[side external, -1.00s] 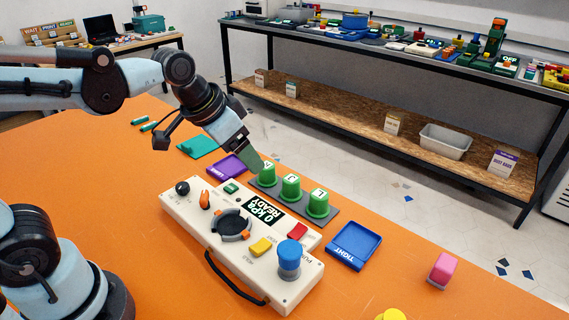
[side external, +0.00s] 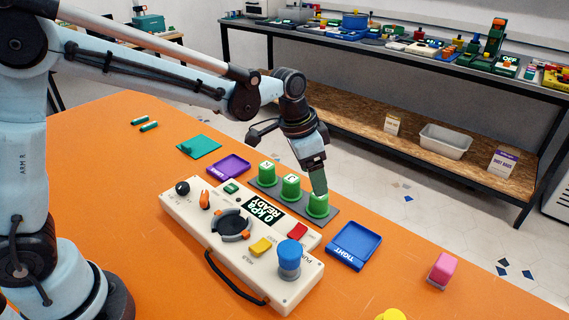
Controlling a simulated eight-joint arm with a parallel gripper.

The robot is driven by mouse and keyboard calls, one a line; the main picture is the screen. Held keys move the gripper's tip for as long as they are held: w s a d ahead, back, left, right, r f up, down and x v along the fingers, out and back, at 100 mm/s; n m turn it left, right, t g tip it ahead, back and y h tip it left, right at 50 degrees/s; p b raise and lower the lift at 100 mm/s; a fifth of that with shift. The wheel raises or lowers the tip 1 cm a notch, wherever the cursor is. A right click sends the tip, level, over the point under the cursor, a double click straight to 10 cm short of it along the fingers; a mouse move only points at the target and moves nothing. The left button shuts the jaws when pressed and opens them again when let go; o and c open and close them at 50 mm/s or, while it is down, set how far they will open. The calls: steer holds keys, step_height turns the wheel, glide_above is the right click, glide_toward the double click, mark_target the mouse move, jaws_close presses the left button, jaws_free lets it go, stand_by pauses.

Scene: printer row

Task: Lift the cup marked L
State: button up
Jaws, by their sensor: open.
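Three green cups stand in a row on a dark grey mat (side external: 332,221). The right-hand cup (side external: 318,209) showed a mark like an L in the earlier frame; my gripper covers that mark now. The middle cup (side external: 290,188) seems to bear a J, and the left cup (side external: 267,174) a letter too small to read surely. My gripper (side external: 319,190) is open and points down at the top of the right-hand cup. Its fingertips overlap the cup's top in this view; I cannot tell whether they touch it or straddle it.
A cream control box (side external: 215,245) with a blue knob (side external: 289,258) stands in front of the cups. A blue tray (side external: 353,246) lies to their right and a purple tray (side external: 229,165) to their left. A pink block (side external: 442,270) lies far right, with bare orange table around it.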

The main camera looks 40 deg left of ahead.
mark_target(319, 202)
steer(key=shift+w+x, duration=0.1)
steer(key=shift+x, duration=1.85)
steer(key=shift+w+x, duration=0.15)
steer(key=shift+x, duration=1.8)
steer(key=shift+r, duration=0.1)
steer(key=shift+c, duration=0.4)
steer(key=c, duration=1)
steer(key=shift+c, duration=0.2)
steer(key=shift+r, duration=0.1)
